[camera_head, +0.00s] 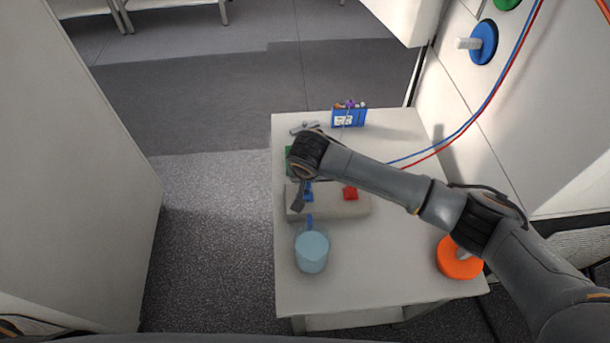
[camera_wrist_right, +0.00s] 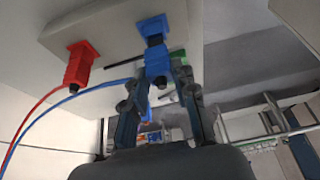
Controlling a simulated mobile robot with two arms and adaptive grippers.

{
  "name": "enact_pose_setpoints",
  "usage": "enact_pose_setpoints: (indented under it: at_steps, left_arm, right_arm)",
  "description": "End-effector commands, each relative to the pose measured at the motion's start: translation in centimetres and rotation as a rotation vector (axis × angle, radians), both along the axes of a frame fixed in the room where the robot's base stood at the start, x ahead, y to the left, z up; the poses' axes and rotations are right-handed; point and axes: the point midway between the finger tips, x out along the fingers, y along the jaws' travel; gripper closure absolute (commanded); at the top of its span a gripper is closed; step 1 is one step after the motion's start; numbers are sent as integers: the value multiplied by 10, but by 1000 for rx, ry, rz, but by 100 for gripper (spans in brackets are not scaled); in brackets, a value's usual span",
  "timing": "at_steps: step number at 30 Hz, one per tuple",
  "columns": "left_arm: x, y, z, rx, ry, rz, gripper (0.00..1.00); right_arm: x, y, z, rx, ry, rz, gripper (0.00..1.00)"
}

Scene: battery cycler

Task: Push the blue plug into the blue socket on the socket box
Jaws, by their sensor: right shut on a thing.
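The grey socket box (camera_head: 345,206) lies on the table; it also shows in the right wrist view (camera_wrist_right: 115,60). My right gripper (camera_head: 303,198) is over its left part, beside the blue parts (camera_head: 309,187). In the right wrist view, the fingers (camera_wrist_right: 158,76) are shut on the blue plug (camera_wrist_right: 158,62). The plug is in line with the blue socket (camera_wrist_right: 152,26); a dark section shows between the two blue parts. I cannot tell how deep the plug sits. The blue cable (camera_wrist_right: 105,87) runs off left. My left gripper is not in view.
A red plug (camera_head: 350,193) stands in the box's right part. A light-blue cup (camera_head: 311,252) is in front of the box, and a blue holder (camera_head: 348,117) behind it. An orange disc (camera_head: 458,260) is at the table's right edge. The table's front middle is clear.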

Motion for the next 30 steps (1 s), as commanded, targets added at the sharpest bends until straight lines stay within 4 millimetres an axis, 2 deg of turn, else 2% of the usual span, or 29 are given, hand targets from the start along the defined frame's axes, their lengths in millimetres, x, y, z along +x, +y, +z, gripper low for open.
enact_pose_setpoints:
  at_steps: [15,30]
  left_arm:
    - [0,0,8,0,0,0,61]
    - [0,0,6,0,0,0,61]
  right_arm:
    - [0,0,1,1,1,-2,100]
    - [0,0,-4,0,0,-1,100]
